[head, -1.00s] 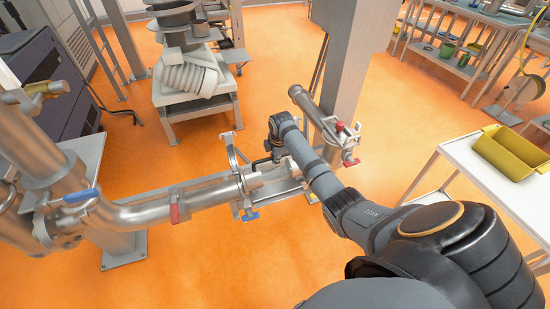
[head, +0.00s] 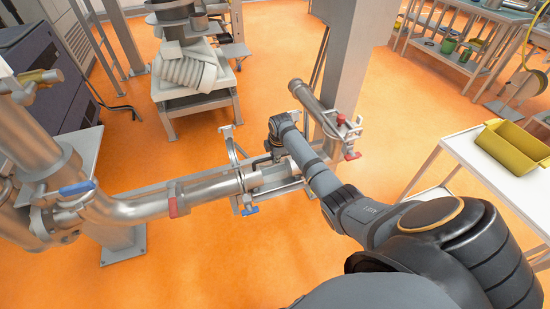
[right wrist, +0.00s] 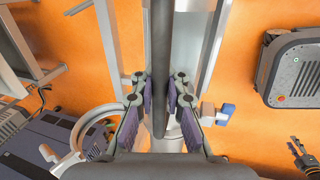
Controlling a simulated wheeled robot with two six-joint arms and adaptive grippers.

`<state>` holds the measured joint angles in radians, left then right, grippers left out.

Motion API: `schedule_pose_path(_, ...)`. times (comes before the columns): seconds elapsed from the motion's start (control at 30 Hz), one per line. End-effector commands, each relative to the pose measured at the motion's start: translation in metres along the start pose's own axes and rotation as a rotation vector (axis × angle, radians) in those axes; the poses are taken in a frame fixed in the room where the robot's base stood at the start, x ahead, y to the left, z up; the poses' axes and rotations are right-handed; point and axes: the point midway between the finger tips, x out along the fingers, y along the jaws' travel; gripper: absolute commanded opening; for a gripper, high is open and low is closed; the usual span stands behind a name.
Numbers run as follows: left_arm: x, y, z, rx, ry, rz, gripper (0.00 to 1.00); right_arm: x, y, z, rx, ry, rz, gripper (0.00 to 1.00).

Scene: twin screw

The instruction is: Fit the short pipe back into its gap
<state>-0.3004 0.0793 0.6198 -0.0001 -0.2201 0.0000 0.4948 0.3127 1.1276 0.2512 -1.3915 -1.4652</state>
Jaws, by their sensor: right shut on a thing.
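The short pipe (head: 274,177) shows as a pale cylinder beside the end of the long steel pipe (head: 208,194), mostly behind my right arm. My right gripper (head: 277,152) is over this gap, its fingers largely hidden by its own wrist. In the right wrist view, my right gripper (right wrist: 160,100) is closed on a dark, straight bar-like piece, seen edge-on, which I take to be the short pipe. A hinged clamp with a blue handle (head: 250,210) stands open at the long pipe's end. Whether the short pipe touches either pipe end is hidden.
Another pipe (head: 306,97) with a red-knobbed clamp (head: 343,130) stands right of the gap, in front of a grey column (head: 352,60). A white table (head: 455,158) with a yellow bin (head: 513,146) is at the right. The orange floor between is clear.

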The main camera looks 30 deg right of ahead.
Motion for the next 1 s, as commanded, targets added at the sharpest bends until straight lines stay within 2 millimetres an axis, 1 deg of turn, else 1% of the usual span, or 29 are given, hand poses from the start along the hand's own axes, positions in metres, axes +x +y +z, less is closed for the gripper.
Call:
schedule_pose_path(0.27, 0.001, 0.0, 0.0, 0.0, 0.0, 0.0, 0.4, 0.002, 0.001, 0.0, 0.0, 0.001, 0.005, 0.0)
schedule_pose_path(0.3, 0.001, 0.0, 0.0, 0.0, 0.0, 0.0, 0.4, 0.002, 0.001, 0.0, 0.0, 0.001, 0.005, 0.14)
schedule_pose_path(0.5, 0.001, 0.0, 0.0, 0.0, 0.0, 0.0, 0.4, 0.002, 0.0, 0.0, 0.0, 0.0, 0.003, 0.4)
schedule_pose_path(0.73, 0.001, -0.001, 0.0, 0.001, 0.0, -0.001, 0.4, 0.005, -0.003, 0.0, 0.0, 0.0, -0.004, 0.4)
schedule_pose_path(0.83, 0.001, -0.003, 0.001, 0.001, 0.0, -0.004, 0.4, 0.001, -0.002, 0.0, 0.0, 0.0, -0.002, 0.4)
schedule_pose_path(0.93, 0.001, -0.002, 0.0, 0.001, 0.0, -0.003, 0.4, -0.013, -0.001, 0.0, -0.001, 0.0, 0.002, 0.4)
schedule_pose_path(1.0, 0.001, -0.002, 0.0, 0.001, 0.0, -0.002, 0.4, -0.03, 0.0, 0.0, -0.001, 0.0, 0.004, 0.4)
